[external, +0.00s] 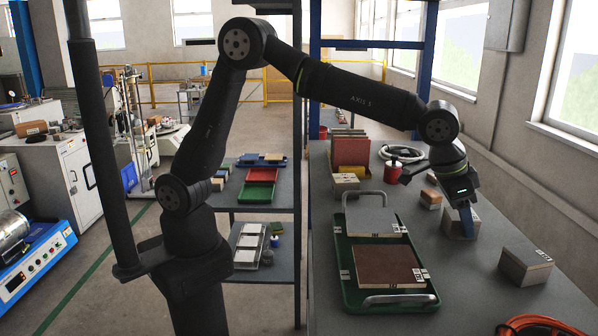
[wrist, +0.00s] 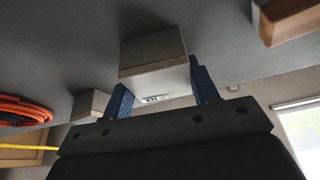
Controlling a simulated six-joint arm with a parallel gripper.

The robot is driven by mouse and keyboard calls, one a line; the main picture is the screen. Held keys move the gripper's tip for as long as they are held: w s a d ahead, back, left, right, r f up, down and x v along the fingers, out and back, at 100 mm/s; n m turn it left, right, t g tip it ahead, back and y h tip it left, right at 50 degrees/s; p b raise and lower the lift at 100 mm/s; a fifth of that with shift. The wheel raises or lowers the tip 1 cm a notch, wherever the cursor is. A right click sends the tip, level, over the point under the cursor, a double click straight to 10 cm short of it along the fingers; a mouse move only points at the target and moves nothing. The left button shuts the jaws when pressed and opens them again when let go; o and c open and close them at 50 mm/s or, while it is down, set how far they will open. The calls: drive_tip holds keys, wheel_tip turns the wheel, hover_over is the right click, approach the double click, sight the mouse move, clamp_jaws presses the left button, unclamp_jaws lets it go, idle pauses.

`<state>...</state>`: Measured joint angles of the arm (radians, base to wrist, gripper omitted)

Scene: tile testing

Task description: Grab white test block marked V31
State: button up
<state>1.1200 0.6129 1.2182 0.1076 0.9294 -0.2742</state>
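In the wrist view a pale block (wrist: 153,53) sits between the two blue fingers of my gripper (wrist: 162,88). A small printed label on its near face seems to read V31, but it is tiny. In the external view my gripper (external: 466,222) points down at this block (external: 451,226) on the grey table, and a blue finger covers part of it. The fingers are spread about the block's width, one on each side. I see no clear gap, but cannot tell whether they press on it. The block appears to rest on the table.
Another pale block (external: 525,268) with labels stands to the right. A green tray (external: 347,290) with grey and brown tiles lies left. Behind are an orange-brown block (external: 430,197), a coiled white hose (external: 402,153) and upright tiles (external: 350,150). An orange coil (external: 540,327) lies in front.

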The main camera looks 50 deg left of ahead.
drive_tip(key=c, duration=0.6)
drive_tip(key=shift+r, duration=0.1)
drive_tip(key=shift+c, duration=0.2)
